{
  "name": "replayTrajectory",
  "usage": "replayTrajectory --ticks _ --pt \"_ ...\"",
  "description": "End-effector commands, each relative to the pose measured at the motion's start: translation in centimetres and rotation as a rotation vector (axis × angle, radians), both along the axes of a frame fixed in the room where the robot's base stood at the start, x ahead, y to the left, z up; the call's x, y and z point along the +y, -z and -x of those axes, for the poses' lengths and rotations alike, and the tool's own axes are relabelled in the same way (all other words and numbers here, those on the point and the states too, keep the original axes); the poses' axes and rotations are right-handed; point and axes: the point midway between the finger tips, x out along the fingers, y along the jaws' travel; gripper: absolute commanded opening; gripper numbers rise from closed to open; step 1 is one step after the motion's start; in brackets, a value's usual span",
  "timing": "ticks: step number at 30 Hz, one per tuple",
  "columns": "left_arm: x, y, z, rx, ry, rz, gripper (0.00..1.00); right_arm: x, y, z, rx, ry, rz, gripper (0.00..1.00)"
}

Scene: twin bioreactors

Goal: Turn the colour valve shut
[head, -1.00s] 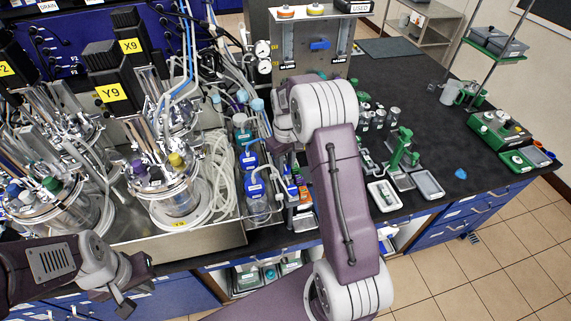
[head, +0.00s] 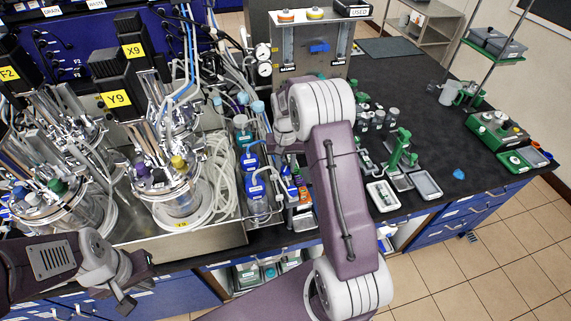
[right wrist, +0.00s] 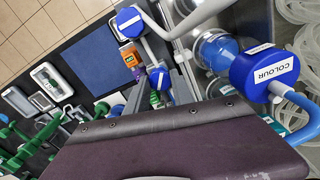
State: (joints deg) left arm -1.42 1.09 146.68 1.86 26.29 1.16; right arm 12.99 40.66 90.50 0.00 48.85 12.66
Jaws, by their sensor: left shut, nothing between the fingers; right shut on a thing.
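A bottle with a blue cap marked COLOUR (right wrist: 272,72) is at the right of the right wrist view, a blue tube running from it. My right gripper (head: 283,138) is among the bottles and tubes in the head view, mostly hidden by my right arm. My left gripper (head: 128,301) is shut and empty at the lower left, in front of the bench edge.
Coiled clear tubing (head: 221,172) lies beside the blue-capped bottles (head: 255,188). A green stand (head: 402,150) and trays (head: 427,185) are on the black bench.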

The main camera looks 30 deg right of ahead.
Motion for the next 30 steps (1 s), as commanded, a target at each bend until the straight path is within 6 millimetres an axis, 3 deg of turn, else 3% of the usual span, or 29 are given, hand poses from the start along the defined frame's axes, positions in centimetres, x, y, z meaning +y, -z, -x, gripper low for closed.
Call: replayTrajectory --ticks 18,30 --pt "0.0 -1.2 0.0 0.000 0.000 0.000 0.00 0.0 -0.1 0.0 0.001 0.577 0.001 0.00" --pt "0.0 -1.6 0.0 0.000 0.000 0.000 0.00 0.0 0.0 0.0 0.000 0.862 0.000 0.00"
